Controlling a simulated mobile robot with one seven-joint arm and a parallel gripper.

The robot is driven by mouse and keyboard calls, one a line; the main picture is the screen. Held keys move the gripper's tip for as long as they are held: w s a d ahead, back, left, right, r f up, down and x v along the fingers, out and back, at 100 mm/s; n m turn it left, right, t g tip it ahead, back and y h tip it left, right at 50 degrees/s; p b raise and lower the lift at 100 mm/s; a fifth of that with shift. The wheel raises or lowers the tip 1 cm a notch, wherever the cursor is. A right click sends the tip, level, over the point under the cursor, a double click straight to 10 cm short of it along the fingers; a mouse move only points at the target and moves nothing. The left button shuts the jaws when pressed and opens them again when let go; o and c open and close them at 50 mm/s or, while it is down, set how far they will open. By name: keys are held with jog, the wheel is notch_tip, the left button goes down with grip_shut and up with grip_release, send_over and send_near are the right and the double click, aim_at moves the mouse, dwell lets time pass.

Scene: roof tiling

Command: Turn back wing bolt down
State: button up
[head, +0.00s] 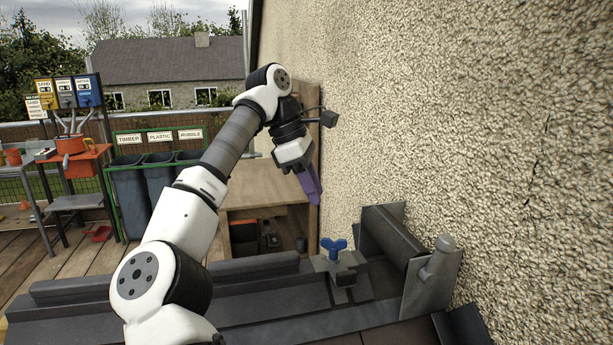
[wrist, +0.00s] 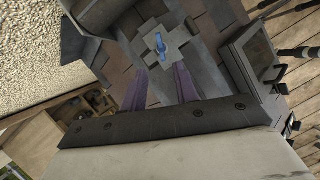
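A blue wing bolt (head: 334,246) stands on a grey metal clamp block (head: 344,278) at the right end of a dark rail. It also shows in the wrist view (wrist: 161,45), beyond the fingertips and roughly in line with the gap between them. My gripper (head: 313,198) has purple fingers and hangs above and slightly left of the bolt, apart from it. In the wrist view the two fingers (wrist: 160,84) stand apart with nothing between them. No other wing bolt can be made out.
The rough rendered wall (head: 450,120) rises close on the right. A grey bracket with a rounded post (head: 436,268) stands right of the bolt. A wooden cabinet (head: 262,190) is behind my gripper. Dark bins (head: 130,190) and an orange-topped stand (head: 75,155) are farther left.

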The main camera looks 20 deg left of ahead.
jog(key=v, duration=0.3)
jog(key=shift+a+r+p, duration=0.1)
jog(key=shift+r+p, duration=0.2)
jog(key=shift+p, duration=0.05)
jog(key=shift+f, duration=0.1)
